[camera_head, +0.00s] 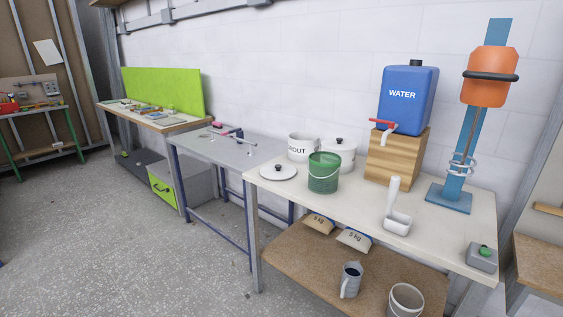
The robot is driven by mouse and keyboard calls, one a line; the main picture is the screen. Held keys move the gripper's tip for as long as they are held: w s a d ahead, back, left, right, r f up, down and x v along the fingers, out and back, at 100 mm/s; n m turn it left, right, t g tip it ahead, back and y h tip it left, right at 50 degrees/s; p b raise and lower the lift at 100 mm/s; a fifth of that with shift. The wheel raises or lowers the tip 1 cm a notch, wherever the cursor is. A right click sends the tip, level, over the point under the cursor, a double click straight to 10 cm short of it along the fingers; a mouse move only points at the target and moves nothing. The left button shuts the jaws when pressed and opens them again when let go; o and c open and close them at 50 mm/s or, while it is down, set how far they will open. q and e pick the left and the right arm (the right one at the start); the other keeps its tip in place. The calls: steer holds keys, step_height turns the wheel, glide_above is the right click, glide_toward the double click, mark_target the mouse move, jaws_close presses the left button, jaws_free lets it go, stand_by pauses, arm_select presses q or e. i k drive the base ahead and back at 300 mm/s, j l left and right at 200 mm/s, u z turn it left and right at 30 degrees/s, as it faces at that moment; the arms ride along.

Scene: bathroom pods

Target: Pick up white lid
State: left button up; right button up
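A round white lid (278,171) with a dark knob lies flat on the left end of the light-topped table (445,246), left of the green bucket. A second white lid with a dark knob (340,144) appears to sit on a white container behind the green bucket. Neither of my grippers shows in the head view, so their state is not visible.
The green bucket (324,173) stands close right of the lid, with a white grout bucket (302,148) behind. A blue water tank (406,97) on a wooden block, a white scoop (396,210) and an orange-and-blue stand (490,76) are further right. Floor at left is clear.

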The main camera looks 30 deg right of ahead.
mark_target(273, 171)
steer(key=i+z, duration=0.4)
steer(key=i+j+z, duration=0.15)
steer(key=i+z, duration=0.3)
steer(key=i+j+z, duration=0.25)
steer(key=z, duration=0.15)
steer(key=i+j+z, duration=0.55)
steer(key=j+z, duration=0.3)
